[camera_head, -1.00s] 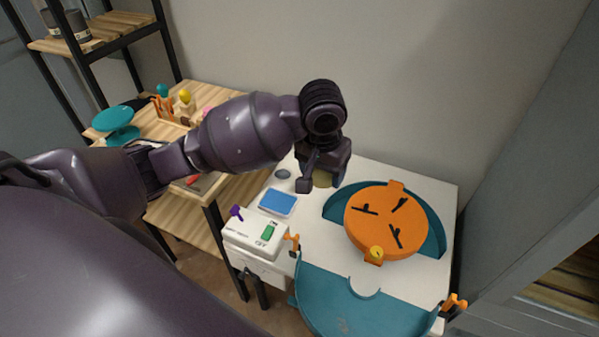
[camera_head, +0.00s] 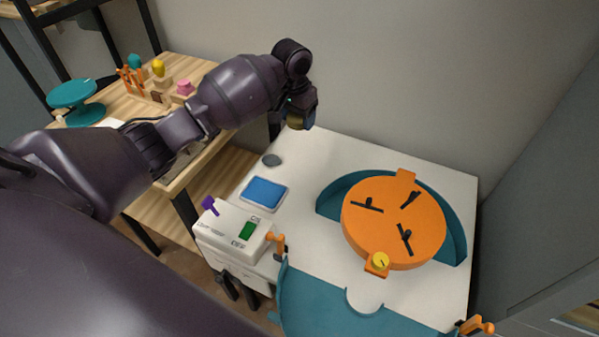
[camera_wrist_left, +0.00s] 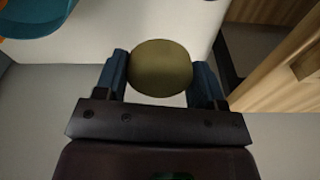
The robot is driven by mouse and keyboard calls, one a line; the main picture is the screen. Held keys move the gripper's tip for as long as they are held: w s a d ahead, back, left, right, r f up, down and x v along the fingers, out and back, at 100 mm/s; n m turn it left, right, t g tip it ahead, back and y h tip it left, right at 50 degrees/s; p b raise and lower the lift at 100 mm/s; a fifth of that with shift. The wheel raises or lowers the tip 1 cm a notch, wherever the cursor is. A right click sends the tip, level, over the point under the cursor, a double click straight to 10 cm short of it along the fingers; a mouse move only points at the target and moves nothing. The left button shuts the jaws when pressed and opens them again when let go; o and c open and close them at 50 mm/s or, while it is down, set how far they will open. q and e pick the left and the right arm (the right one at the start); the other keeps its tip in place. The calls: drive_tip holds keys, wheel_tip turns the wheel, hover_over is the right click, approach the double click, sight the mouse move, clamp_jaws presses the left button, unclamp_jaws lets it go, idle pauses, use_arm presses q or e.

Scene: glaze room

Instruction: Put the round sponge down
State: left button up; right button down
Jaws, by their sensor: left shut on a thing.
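The round sponge (camera_wrist_left: 160,68) is a dull olive-yellow disc between the two fingers of my left gripper (camera_wrist_left: 161,80) in the left wrist view. The gripper is shut on it, with a finger on each side. In the head view my left gripper (camera_head: 297,121) is at the back left corner of the white table (camera_head: 310,165). Only a small part of the sponge shows there, under the dark gripper body. It appears held up, clear of the tabletop. My right gripper is not in view.
An orange round device (camera_head: 385,222) with black arms sits in a teal basin (camera_head: 455,235). The back middle tabletop is clear. A wooden bench (camera_head: 195,68) stands left.

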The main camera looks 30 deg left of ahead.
use_arm(q)
drive_tip(key=b, duration=0.3)
hover_over(298, 173)
wheel_tip(298, 173, down, 12)
drive_tip(key=shift+s+f, duration=0.15)
drive_tip(key=shift+f, duration=0.45)
wheel_tip(298, 173, down, 5)
drive_tip(key=shift+f+b, duration=0.2)
drive_tip(key=shift+b, duration=0.55)
drive_tip(key=shift+f, duration=0.25)
drive_tip(key=shift+r, duration=0.2)
drive_tip(key=shift+f, duration=0.25)
